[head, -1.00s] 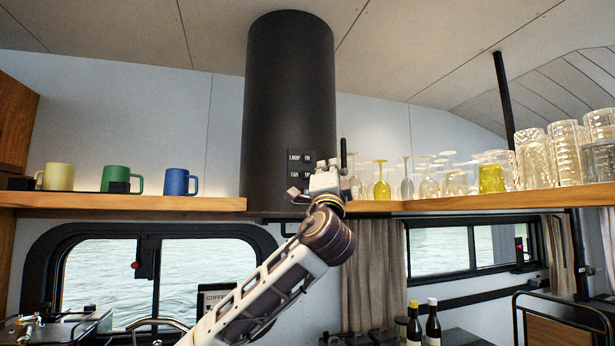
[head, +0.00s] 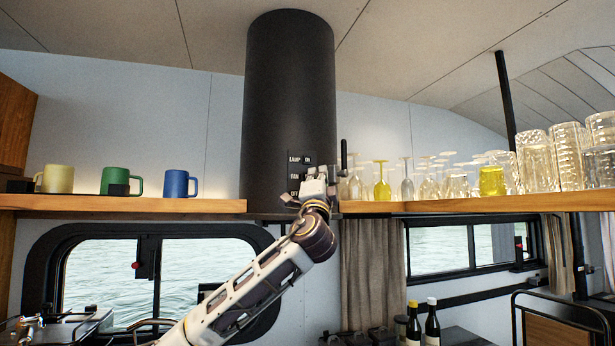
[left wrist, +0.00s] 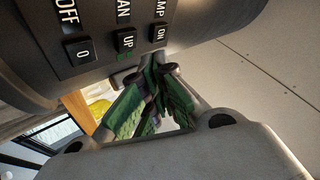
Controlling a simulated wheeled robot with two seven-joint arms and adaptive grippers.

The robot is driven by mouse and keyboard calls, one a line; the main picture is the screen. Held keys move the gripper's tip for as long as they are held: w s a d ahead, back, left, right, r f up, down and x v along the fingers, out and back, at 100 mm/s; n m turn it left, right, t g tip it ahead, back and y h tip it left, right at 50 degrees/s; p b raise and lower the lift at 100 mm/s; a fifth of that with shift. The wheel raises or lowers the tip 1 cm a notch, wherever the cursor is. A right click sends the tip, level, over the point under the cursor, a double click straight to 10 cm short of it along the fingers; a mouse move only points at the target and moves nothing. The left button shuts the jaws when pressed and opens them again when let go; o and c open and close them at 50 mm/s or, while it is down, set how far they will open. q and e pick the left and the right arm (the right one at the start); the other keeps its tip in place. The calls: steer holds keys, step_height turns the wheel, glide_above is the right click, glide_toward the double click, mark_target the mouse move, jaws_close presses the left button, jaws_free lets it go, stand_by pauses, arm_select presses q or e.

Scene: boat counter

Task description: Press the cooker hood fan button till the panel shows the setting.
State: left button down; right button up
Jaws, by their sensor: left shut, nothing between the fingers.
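The cooker hood (head: 285,90) is a dark round column. Its button panel (head: 299,158) carries rows marked LAMP, FAN and OFF. Contact cannot be told. The head view shows this gripper partly covering the panel's right side.
A wooden shelf (head: 130,204) runs either side of the hood. Yellow, green and blue mugs (head: 176,183) stand on its left part. Many glasses (head: 535,160) crowd the right part, some close to my gripper. Bottles (head: 432,325) stand below at right.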

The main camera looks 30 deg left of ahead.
arm_select(q)
steer(key=shift+w+a+f, duration=0.1)
steer(key=shift+w+a, duration=0.5)
steer(key=shift+a, duration=0.05)
steer(key=shift+w+a, duration=0.55)
steer(key=shift+a, duration=0.1)
stand_by(2.7)
steer(key=shift+s+d, duration=0.2)
steer(key=shift+s+d+b, duration=0.35)
steer(key=shift+d+b, duration=0.05)
steer(key=shift+d, duration=0.05)
steer(key=shift+s, duration=0.1)
stand_by(0.4)
steer(key=shift+s+d+b, duration=0.3)
steer(key=shift+s+d, duration=0.5)
steer(key=shift+d, duration=0.15)
steer(key=shift+s+d+b, duration=0.25)
steer(key=shift+s+d, duration=0.5)
steer(key=shift+d, duration=0.2)
